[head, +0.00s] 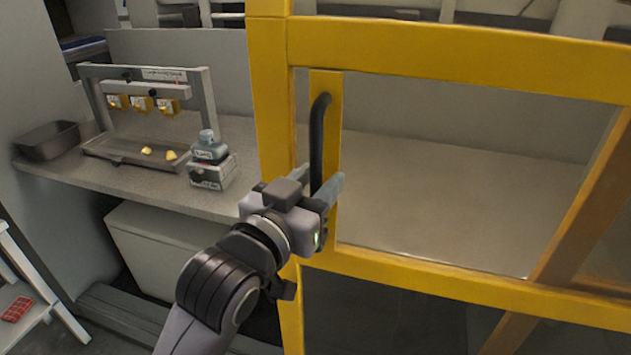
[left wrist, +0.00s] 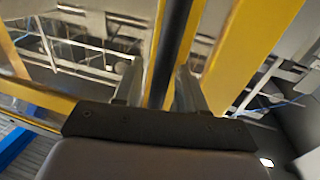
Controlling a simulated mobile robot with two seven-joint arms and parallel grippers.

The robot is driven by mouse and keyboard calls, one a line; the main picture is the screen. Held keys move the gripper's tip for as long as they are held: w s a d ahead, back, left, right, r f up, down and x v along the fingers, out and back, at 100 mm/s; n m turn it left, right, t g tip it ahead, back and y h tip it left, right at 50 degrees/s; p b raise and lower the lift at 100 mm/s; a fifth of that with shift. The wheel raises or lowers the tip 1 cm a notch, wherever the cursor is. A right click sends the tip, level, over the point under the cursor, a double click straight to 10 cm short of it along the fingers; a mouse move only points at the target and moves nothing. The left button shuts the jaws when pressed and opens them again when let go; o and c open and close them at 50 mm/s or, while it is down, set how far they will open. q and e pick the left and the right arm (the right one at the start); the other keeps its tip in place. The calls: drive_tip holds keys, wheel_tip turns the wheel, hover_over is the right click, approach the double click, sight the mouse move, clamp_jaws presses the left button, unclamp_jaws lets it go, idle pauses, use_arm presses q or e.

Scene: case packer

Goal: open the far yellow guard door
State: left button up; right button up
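A yellow guard door (head: 440,48) with a clear panel fills the right of the head view. Its black, curved bar handle (head: 317,130) stands upright on a yellow plate near the frame's left post. My left gripper (head: 322,188) is at the handle's lower part, fingers spread on either side of it. In the left wrist view, the black handle (left wrist: 176,35) runs down between the two grey fingers, nearer the right one; a gap shows on the left. The lower end of the handle is hidden by the gripper. My right gripper is not in view.
A grey counter (head: 100,183) to the left holds a dark bin (head: 48,140), a small rack with yellow tags (head: 140,103), a tray (head: 125,152) and a bottle on a box (head: 210,168).

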use_arm(q)
drive_tip(key=shift+s, duration=0.1)
drive_tip(key=b+v, duration=0.1)
drive_tip(key=v, duration=0.6)
drive_tip(key=shift+f, duration=0.1)
idle(0.5)
drive_tip(key=s+a+f+n+g+y, duration=0.1)
drive_tip(key=a+f+y, duration=0.15)
drive_tip(key=f, duration=0.35)
drive_tip(key=a+f+n+g+y, duration=0.1)
drive_tip(key=a+f+g, duration=0.1)
drive_tip(key=a+f, duration=0.25)
drive_tip(key=s+a+f+n+g+y, duration=0.1)
drive_tip(key=s+a+f+g+y, duration=0.25)
drive_tip(key=s+a+f, duration=0.45)
drive_tip(key=s+a+f+n+g+y, duration=0.1)
drive_tip(key=s+a+f+g+y, duration=0.1)
drive_tip(key=s+a+f+g, duration=0.6)
drive_tip(key=w+d+f+t+h, duration=0.1)
drive_tip(key=w+d+f+t, duration=0.1)
drive_tip(key=f+t, duration=0.2)
drive_tip(key=w+d+f+t+h, duration=0.1)
drive_tip(key=w+d+f+t, duration=0.1)
drive_tip(key=f+t, duration=0.3)
drive_tip(key=shift+w+f, duration=0.25)
drive_tip(key=shift+f, duration=1.4)
drive_tip(key=shift+d+t, duration=0.1)
drive_tip(key=shift+t, duration=0.25)
